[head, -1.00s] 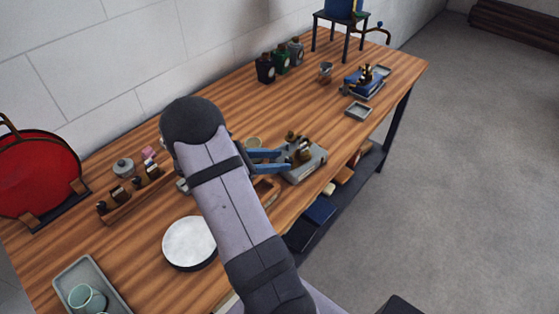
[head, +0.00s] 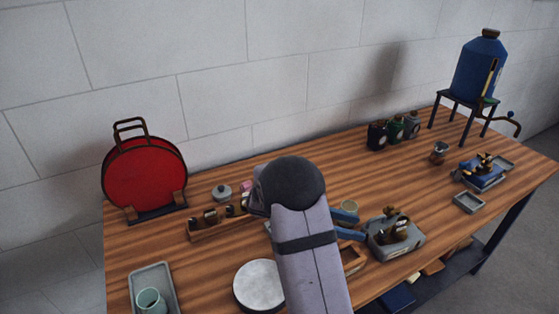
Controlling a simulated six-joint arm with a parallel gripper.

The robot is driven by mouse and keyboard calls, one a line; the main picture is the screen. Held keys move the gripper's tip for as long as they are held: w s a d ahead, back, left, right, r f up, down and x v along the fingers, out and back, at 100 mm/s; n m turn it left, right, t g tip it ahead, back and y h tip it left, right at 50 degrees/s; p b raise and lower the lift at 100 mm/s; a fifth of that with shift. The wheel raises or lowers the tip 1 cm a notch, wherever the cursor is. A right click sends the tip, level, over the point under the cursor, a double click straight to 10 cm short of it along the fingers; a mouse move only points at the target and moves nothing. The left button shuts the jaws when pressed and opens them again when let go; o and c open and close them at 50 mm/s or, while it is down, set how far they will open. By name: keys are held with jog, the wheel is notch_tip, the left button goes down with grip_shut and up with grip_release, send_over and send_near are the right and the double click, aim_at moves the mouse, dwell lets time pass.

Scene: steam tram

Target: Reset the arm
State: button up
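My gripper (head: 349,224) is above the middle of the wooden table, partly hidden behind my own arm. Its two blue fingers point right and are spread apart, with nothing visible held between them. The fingertips are just left of a grey device (head: 408,243) with brown and dark parts on top. I cannot tell how high they are above the table.
The wooden table (head: 340,168) holds a wooden rack (head: 203,231), a round white-topped disc (head: 259,284), a grey tray (head: 143,277) with a green cup (head: 150,301), several dark jars (head: 396,131) and a blue tank (head: 479,68) on a stand. A red round case (head: 145,176) stands at left.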

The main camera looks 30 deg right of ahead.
jog(key=s+a+r+m+t+y+p, duration=0.2)
jog(key=s+a+r+m+y+p, duration=0.15)
jog(key=a+p, duration=0.45)
jog(key=s+a+r+m+t+y+p, duration=0.25)
jog(key=a+r+m+y+p, duration=0.2)
jog(key=a, duration=0.65)
jog(key=s+a+r+m+t+y+p, duration=0.1)
jog(key=s+a+r+m+y+p, duration=0.4)
jog(key=a, duration=0.5)
jog(key=shift+h, duration=0.4)
jog(key=f+b, duration=0.1)
jog(key=w+f+b, duration=0.1)
jog(key=f+b, duration=0.2)
jog(key=f, duration=0.1)
jog(key=shift+w+d+b, duration=0.1)
jog(key=shift+w+b, duration=0.2)
jog(key=shift+b, duration=0.05)
jog(key=shift+r, duration=0.15)
